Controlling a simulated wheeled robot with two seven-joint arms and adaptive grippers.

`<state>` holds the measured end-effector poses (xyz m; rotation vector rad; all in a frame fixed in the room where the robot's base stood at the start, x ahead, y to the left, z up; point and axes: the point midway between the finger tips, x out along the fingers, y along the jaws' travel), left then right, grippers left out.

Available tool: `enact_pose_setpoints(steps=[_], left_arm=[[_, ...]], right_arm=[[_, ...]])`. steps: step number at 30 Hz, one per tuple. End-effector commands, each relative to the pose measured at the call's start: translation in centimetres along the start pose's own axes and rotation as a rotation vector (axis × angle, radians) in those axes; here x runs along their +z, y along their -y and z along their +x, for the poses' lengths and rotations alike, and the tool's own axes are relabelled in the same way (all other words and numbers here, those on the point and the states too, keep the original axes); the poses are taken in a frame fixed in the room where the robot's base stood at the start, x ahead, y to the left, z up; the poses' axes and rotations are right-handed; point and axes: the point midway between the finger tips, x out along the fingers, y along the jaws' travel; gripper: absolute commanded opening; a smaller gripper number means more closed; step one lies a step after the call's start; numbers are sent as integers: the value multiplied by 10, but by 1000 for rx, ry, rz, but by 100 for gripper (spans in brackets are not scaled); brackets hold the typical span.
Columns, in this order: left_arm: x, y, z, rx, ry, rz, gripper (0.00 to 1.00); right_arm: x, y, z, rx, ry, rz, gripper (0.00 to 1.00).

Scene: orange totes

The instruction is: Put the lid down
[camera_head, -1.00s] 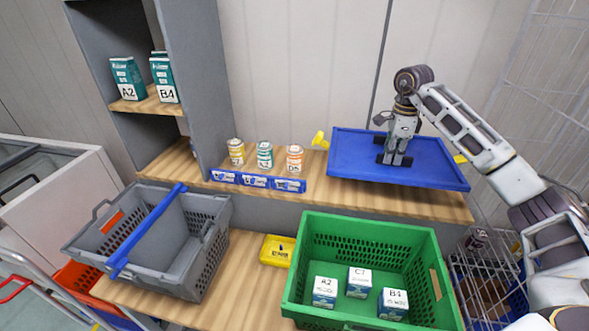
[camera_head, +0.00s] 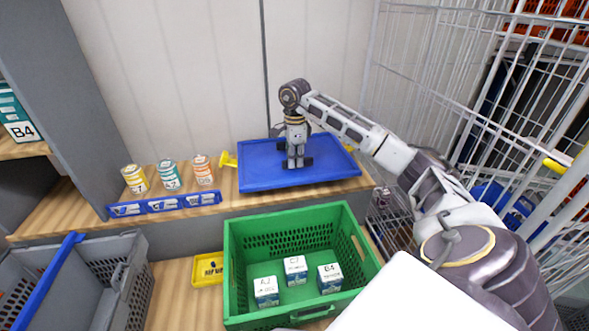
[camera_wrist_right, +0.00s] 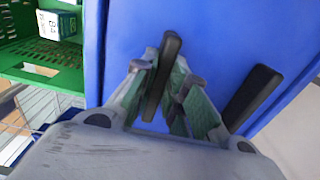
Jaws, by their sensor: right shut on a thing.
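The blue lid (camera_head: 258,175) is at the upper wooden shelf, in front of the pale wall, top side up with black handles. My right gripper (camera_head: 294,163) points down at the lid's middle and is shut on one handle. In the right wrist view the gripper (camera_wrist_right: 164,82) has its fingers either side of that black handle, over the blue lid (camera_wrist_right: 225,35); a second black handle is free to the right. I cannot tell whether the lid touches the shelf or hovers just above it. My left gripper is out of view.
A green crate (camera_head: 300,215) with several white-and-blue boxes stands below, in front of the shelf. Three cans, the middle one teal (camera_head: 169,175), stand left of the lid. A grey crate (camera_head: 125,270) is lower left. A white wire cage (camera_head: 425,70) rises at right.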

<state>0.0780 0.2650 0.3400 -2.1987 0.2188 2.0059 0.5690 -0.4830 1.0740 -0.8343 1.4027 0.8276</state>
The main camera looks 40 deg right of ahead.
Motion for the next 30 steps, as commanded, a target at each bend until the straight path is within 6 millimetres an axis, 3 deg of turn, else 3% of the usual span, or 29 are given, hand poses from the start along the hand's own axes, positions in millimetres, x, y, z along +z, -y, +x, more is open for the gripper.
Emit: enact_pose_setpoints(steps=[17, 30], left_arm=[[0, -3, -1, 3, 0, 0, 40], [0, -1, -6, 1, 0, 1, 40]], right_arm=[[0, 0, 9, 0, 0, 1, 0], [0, 0, 42, 0, 0, 1, 0]])
